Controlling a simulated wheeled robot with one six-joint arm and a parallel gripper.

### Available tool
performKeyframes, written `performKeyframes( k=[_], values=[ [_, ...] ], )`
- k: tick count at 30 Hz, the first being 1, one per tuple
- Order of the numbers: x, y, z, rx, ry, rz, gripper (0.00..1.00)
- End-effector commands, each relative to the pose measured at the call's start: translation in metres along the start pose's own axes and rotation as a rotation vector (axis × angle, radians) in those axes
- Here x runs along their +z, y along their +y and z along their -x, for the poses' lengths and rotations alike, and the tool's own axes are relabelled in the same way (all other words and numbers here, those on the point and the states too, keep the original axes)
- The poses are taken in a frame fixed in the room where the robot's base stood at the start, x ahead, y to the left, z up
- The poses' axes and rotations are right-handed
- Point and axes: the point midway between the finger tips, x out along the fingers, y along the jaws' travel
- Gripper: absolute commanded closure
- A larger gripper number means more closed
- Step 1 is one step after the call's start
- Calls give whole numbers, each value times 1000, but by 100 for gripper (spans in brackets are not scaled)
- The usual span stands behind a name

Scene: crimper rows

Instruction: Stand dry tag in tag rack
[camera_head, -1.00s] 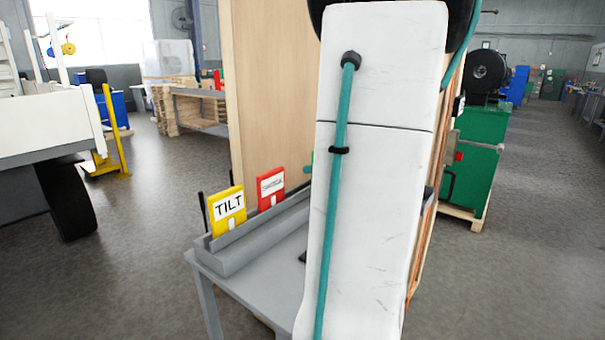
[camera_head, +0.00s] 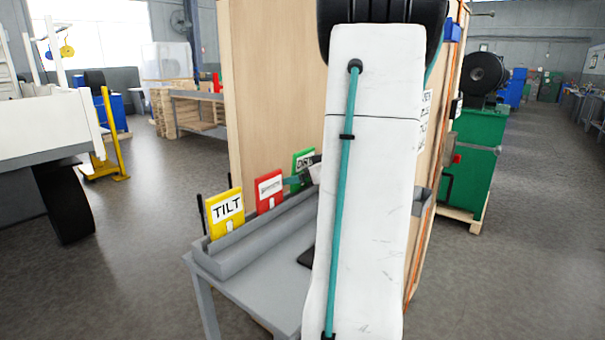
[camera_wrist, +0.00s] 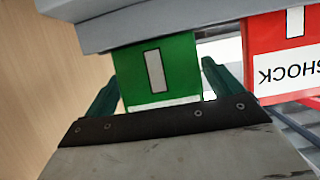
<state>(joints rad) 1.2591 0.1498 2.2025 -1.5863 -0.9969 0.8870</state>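The dry tag, a green card, stands upright in the grey tag rack (camera_head: 225,262) in the head view; its white label partly shows beside my arm. In the wrist view the green tag (camera_wrist: 157,72) appears upside down, its lower part hidden behind the rack wall. My gripper (camera_wrist: 160,72) has one teal finger at each side edge of the tag. A narrow gap shows at the right finger; contact at the left finger is unclear. In the head view my arm hides most of the gripper.
A red SHOCK tag (camera_head: 269,190) and a yellow TILT tag (camera_head: 225,212) stand in the rack left of the green one. The red tag is close to my right finger in the wrist view. A tall wooden crate (camera_head: 270,90) rises directly behind.

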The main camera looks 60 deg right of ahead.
Motion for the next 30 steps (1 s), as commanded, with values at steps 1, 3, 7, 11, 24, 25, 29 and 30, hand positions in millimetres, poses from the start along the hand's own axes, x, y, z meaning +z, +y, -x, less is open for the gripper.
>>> performKeyframes(
  k=[1, 3, 7, 11, 24, 25, 29, 30],
  values=[
    [0, 0, 0, -1, 1, -1, 0],
    [-1, 0, 0, 0, 3, 1, 0],
    [-3, 1, 1, 1, 6, 2, 0],
    [-4, 1, 10, 2, 8, 5, 0],
    [-4, 2, 97, 6, 10, 5, 0],
    [-4, 2, 102, 6, 9, 5, 0],
    [-4, 2, 115, 4, 10, 5, 0],
    [-4, 1, 118, 3, 10, 5, 0]
  ],
)
